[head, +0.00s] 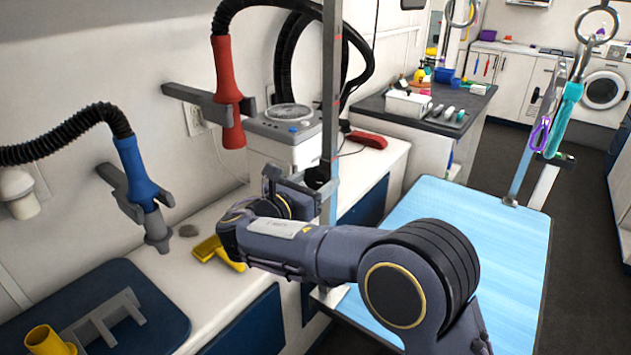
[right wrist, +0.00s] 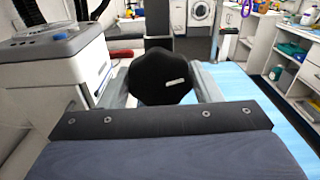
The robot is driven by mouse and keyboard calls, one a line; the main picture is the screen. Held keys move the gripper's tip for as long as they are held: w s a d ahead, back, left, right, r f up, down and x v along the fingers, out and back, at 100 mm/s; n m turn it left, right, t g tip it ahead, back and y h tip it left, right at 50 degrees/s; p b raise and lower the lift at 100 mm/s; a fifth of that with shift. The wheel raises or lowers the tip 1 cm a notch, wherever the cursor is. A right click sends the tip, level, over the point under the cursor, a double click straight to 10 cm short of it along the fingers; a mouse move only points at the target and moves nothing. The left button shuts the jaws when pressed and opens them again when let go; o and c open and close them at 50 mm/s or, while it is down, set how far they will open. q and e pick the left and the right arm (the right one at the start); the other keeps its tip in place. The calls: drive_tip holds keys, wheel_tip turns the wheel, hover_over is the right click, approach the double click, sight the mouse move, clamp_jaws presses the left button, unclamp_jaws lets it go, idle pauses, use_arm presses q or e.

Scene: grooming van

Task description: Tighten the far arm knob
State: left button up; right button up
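A black lobed knob (right wrist: 160,78) with a small white mark sits in the middle of the right wrist view, in front of a dark upright post. My right gripper (right wrist: 162,88) has one grey finger along each side of the knob, with no clear gap, so it looks shut on it. In the head view my right gripper (head: 300,185) is at the tall grey post (head: 331,90) by the far left side of the blue grooming table (head: 470,215). The knob is not clearly visible there, being hidden around my gripper. My left gripper is not in view.
A white-grey machine (head: 285,135) stands on the counter behind the post. Red (head: 228,90) and blue (head: 138,175) hose nozzles hang on the left wall. A yellow item (head: 207,248) lies on the counter near my right wrist. Another post with hanging tools (head: 560,115) stands at the table's right.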

drive_tip(key=shift+c, duration=1)
drive_tip(key=shift+f+m, duration=0.1)
drive_tip(key=shift+m, duration=0.2)
drive_tip(key=m+b, duration=0.3)
drive_tip(key=shift+f+m, duration=0.1)
drive_tip(key=shift+m, duration=0.2)
drive_tip(key=m+b, duration=0.4)
drive_tip(key=m, duration=0.2)
drive_tip(key=shift+b, duration=0.4)
drive_tip(key=m+b, duration=0.5)
drive_tip(key=m, duration=0.1)
drive_tip(key=shift+m, duration=0.3)
drive_tip(key=shift+m+b, duration=1.7)
drive_tip(key=shift+m, duration=0.5)
drive_tip(key=o, duration=1)
